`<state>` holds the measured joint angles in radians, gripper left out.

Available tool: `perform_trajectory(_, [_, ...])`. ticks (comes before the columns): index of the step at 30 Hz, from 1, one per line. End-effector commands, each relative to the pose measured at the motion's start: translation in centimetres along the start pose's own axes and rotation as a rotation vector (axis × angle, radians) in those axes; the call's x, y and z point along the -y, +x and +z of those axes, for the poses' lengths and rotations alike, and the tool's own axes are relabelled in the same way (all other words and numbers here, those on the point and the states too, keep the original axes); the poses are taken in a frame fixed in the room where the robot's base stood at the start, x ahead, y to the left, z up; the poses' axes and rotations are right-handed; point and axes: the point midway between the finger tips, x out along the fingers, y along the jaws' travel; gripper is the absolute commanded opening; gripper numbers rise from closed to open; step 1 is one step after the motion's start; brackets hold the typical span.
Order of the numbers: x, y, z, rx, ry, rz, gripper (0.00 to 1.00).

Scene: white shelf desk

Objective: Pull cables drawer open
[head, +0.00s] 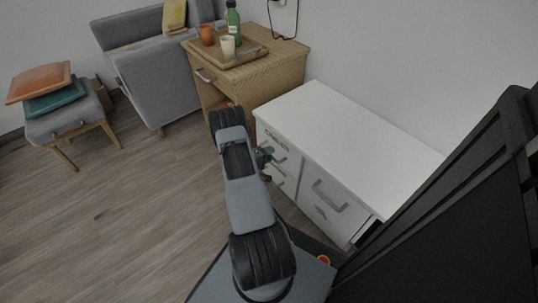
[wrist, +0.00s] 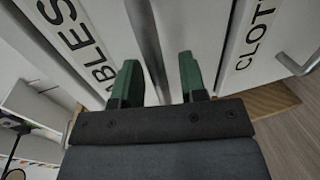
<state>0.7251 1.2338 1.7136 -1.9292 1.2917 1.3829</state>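The cables drawer (wrist: 105,40) shows its white front close up in the wrist view, with the end of its label readable as "ABLES". A grey bar handle (wrist: 143,40) runs along that front, to the right of the label. My gripper (wrist: 160,80) is open, and its two green fingers point at the drawer front, one on each side of the handle's line. I cannot tell whether they touch it. In the head view my gripper (head: 265,158) is at the left front of the white cabinet (head: 335,130), partly hiding the drawer, which looks closed.
Another drawer labelled "CLOT..." (wrist: 270,40) lies beside the cables drawer, with its own handle (wrist: 292,63). A wider drawer (head: 330,200) is to the right. A wooden side table (head: 275,75) stands behind the cabinet. The wood floor (head: 130,220) at left is clear.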

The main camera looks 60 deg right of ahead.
Motion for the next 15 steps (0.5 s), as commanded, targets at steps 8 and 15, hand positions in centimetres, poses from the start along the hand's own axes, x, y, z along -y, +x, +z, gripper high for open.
perform_trajectory(8, [0.00, -0.04, -0.02, 0.000, 0.000, 0.000, 0.18])
perform_trajectory(15, [0.01, -0.05, -0.02, 0.000, 0.000, 0.000, 0.00])
